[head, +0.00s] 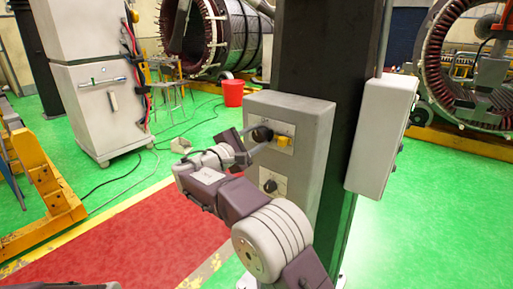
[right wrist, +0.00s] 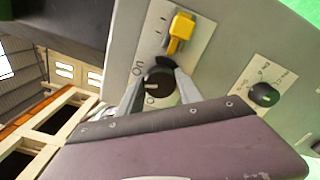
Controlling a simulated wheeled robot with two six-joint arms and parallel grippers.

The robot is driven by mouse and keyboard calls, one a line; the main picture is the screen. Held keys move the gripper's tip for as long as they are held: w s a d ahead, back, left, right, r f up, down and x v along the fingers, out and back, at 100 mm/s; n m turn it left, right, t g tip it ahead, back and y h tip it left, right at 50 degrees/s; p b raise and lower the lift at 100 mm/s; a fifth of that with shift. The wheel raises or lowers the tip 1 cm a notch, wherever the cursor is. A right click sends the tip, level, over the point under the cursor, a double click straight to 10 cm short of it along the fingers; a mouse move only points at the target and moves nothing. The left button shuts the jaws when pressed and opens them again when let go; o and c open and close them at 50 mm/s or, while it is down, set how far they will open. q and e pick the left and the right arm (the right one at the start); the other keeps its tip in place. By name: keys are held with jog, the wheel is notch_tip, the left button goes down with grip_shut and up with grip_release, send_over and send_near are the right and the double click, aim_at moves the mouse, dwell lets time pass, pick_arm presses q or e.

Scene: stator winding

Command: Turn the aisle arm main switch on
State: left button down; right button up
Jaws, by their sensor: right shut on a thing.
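The grey switch box (head: 317,125) is mounted on a dark column. On its upper plate is a round black rotary knob (head: 262,134) beside a yellow lock-like piece (head: 283,141). My right gripper (head: 259,139) reaches in from below and is shut on this knob. The right wrist view shows the two fingers (right wrist: 157,90) on either side of the black knob (right wrist: 158,84), with "ON" lettering near it. The yellow piece (right wrist: 180,32) is just beyond. A second black knob (head: 269,186) sits on a lower plate, untouched. My left gripper is not in view.
A white cabinet (head: 100,108) stands at the left, with a red bucket (head: 233,93) farther back. A yellow frame (head: 45,185) is at the left edge. Green floor between is mostly clear.

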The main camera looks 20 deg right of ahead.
jog(key=shift+f+m+b, duration=0.15)
jog(key=shift+m+b, duration=1.45)
jog(key=shift+m, duration=0.4)
jog(key=o, duration=1.4)
jog(key=shift+c, duration=0.2)
jog(key=v, duration=0.9)
jog(key=shift+s, duration=0.1)
